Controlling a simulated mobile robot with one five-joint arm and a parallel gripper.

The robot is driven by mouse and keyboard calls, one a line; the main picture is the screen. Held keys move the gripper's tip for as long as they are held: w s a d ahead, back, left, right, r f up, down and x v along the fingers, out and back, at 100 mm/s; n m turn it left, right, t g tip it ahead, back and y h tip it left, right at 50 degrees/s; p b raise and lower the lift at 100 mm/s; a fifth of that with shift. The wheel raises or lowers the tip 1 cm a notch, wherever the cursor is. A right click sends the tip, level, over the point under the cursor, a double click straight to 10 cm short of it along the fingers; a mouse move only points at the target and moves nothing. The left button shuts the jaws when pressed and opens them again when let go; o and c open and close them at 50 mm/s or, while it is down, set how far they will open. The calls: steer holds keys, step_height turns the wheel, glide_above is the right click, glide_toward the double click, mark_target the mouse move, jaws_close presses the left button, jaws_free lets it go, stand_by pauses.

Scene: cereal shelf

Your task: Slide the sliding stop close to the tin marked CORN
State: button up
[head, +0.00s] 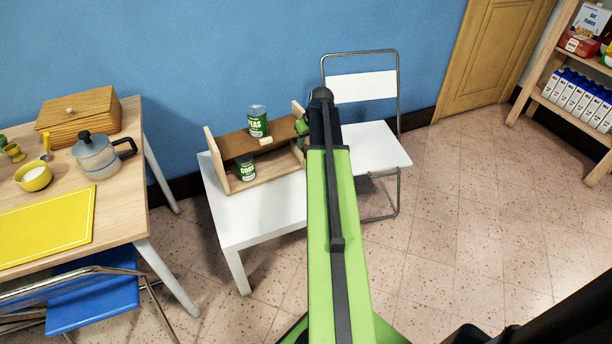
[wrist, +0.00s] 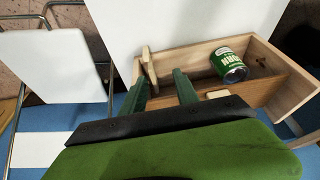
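The green CORN tin (head: 245,168) stands on the lower level of the small wooden shelf (head: 217,168). It also shows in the wrist view (wrist: 229,66). An upright wooden slab (wrist: 150,70), seemingly the sliding stop, is by the shelf's left end in the wrist view, apart from the tin. It may instead be part of the end panel. My gripper (wrist: 164,82) is open, its two green fingers apart near the slab. I cannot tell whether they touch it. In the head view my gripper (head: 303,127) is at the shelf's right end, partly hidden by my arm.
A PEAS tin (head: 258,122) stands on the brown upper board (head: 236,142), near a small pale block (head: 265,141). The shelf stands on a white table (head: 262,215). A folding chair (head: 375,145) is to the right. A kitchen table (head: 115,215) is left.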

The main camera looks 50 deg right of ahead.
steer(key=s+d, duration=0.2)
steer(key=d, duration=0.2)
steer(key=b, duration=1.6)
glide_toward(299, 155)
steer(key=f, duration=0.2)
steer(key=s+f, duration=0.1)
steer(key=f, duration=0.2)
steer(key=s+f, duration=0.1)
steer(key=f, duration=0.2)
steer(key=shift+s+a+f, duration=0.1)
steer(key=shift+s+f, duration=0.05)
steer(key=shift+s, duration=0.1)
steer(key=shift+c, duration=0.5)
jaws_close()
